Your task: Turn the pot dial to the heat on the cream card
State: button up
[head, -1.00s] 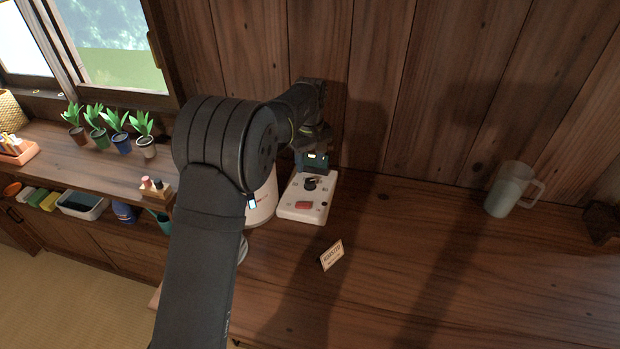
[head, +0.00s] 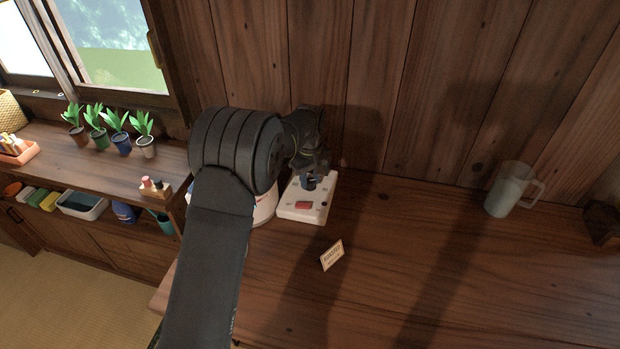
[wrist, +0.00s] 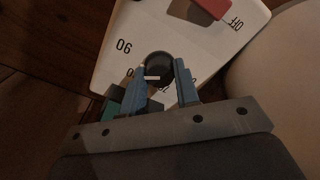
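The white control panel (head: 285,213) lies on the wooden counter and carries a red switch (head: 303,205). The round dark dial (wrist: 158,66) has a pale mark, pointing left in the wrist view. Upside-down print there includes OFF and what looks like 90; other labels are partly covered. My gripper (wrist: 164,84) is down at the dial, with its blue fingers apart, one on each side. I cannot tell whether they touch it. The cream card (head: 332,255) stands in front of the panel; its small print is unreadable. The white pot (head: 265,208) is mostly hidden behind my arm.
A translucent jug (head: 506,192) stands at the right. A dark wooden object (head: 602,220) is at the far right edge. The counter right of the card is clear.

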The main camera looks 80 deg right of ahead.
aim_at(310, 180)
jog(key=shift+m, duration=0.3)
jog(key=shift+c, duration=0.2)
jog(key=shift+m, duration=2.7)
jog(key=o, duration=1)
jog(key=shift+r, duration=0.1)
notch_tip(310, 180, up, 17)
jog(key=shift+r, duration=0.15)
notch_tip(310, 180, down, 18)
jog(key=shift+r, duration=0.2)
